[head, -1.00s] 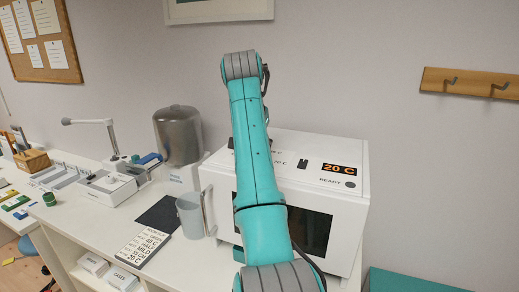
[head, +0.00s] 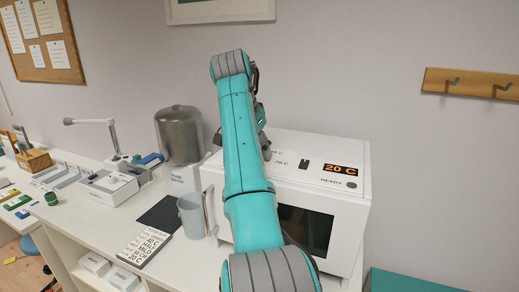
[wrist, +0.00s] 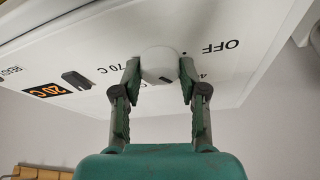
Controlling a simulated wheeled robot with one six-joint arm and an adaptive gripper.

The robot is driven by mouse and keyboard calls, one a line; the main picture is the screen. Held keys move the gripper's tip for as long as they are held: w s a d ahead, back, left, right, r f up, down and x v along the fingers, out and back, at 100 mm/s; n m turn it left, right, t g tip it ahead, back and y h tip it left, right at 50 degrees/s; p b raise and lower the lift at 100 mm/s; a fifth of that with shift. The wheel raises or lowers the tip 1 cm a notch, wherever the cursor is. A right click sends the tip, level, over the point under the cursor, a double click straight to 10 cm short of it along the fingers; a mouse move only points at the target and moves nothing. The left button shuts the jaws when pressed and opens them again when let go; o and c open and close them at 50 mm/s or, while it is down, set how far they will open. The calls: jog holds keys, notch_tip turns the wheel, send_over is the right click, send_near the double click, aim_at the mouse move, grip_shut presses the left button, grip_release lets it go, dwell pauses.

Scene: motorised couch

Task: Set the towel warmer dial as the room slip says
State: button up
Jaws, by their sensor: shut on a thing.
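The towel warmer (head: 345,205) is a white box with a dark front window, at the right end of the counter. Its display (head: 342,168) reads 20 C, with READY below. In the wrist view my gripper (wrist: 158,82) is shut on the round white dial (wrist: 158,65), one finger on each side. OFF and 70 C are lettered around the dial; another label is partly hidden by a finger. In the head view my arm hides the dial. A printed card (head: 145,247), possibly the room slip, lies on the counter with lines including 40 C, HALF, MILD and 20 C.
A black switch (wrist: 77,80) sits between the dial and the display. A grey jug (head: 192,215) stands close to the warmer's left side, with a metal urn (head: 180,137) behind. Wall hooks (head: 470,83) are at the right.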

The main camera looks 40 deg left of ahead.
jog(key=shift+w+d, duration=0.1)
jog(key=o, duration=1.2)
jog(key=shift+f, duration=0.1)
jog(key=shift+c, duration=0.2)
jog(key=v, duration=0.7)
jog(key=shift+r, duration=0.3)
